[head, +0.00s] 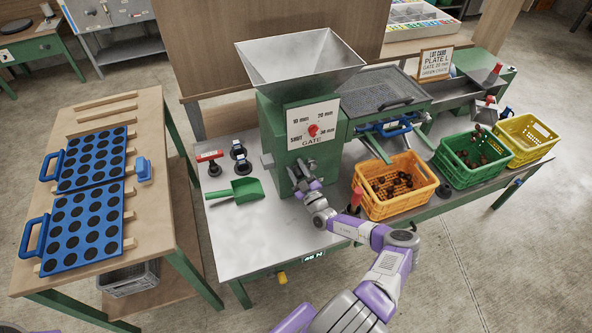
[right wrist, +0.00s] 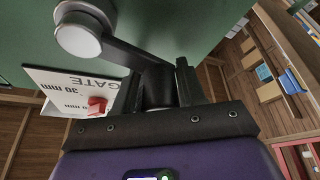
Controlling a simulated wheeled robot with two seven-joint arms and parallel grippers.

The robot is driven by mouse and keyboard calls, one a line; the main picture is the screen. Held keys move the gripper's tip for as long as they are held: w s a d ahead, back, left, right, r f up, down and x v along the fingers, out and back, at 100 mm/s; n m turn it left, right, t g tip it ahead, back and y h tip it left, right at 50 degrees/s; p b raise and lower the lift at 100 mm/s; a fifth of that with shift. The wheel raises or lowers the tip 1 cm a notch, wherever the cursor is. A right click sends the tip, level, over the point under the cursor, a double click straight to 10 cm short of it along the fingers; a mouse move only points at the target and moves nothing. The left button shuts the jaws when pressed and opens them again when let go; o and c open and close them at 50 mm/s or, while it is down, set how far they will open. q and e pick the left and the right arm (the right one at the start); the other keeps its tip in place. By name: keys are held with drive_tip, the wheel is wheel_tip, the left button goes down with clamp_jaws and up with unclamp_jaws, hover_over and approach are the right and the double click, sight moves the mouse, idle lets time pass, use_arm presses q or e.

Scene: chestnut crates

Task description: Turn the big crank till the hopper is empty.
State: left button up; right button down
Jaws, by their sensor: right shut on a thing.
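The steel hopper (head: 312,64) sits on the green machine (head: 272,128); the inside that shows is bare grey, and its bottom is hard to see. The big crank is on the machine's front, below the gate dial (head: 313,130), mostly hidden by my right gripper (head: 305,184). In the right wrist view the crank (right wrist: 130,50) is a dark arm with a pale round end. My right gripper (right wrist: 160,88) is shut on it. Brown chestnuts lie in the orange crate (head: 398,207) and the green crate (head: 468,180). The yellow crate (head: 530,150) looks empty. My left gripper is out of view.
A green scoop (head: 243,190), a red-handled tool (head: 209,157) and two dark knobbed pieces lie left of the machine. A red upright handle (head: 357,198) stands close to my right arm. Blue hole plates (head: 85,222) lie on the left wooden table. A sign (head: 436,63) stands behind.

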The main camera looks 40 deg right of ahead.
drive_tip(key=shift+d+f, duration=0.1)
drive_tip(key=shift+f, duration=0.1)
drive_tip(key=c, duration=0.8)
unclamp_jaws()
drive_tip(key=shift+f, duration=0.1)
drive_tip(key=p+v, duration=0.1)
drive_tip(key=v, duration=0.6)
drive_tip(key=shift+s, duration=0.3)
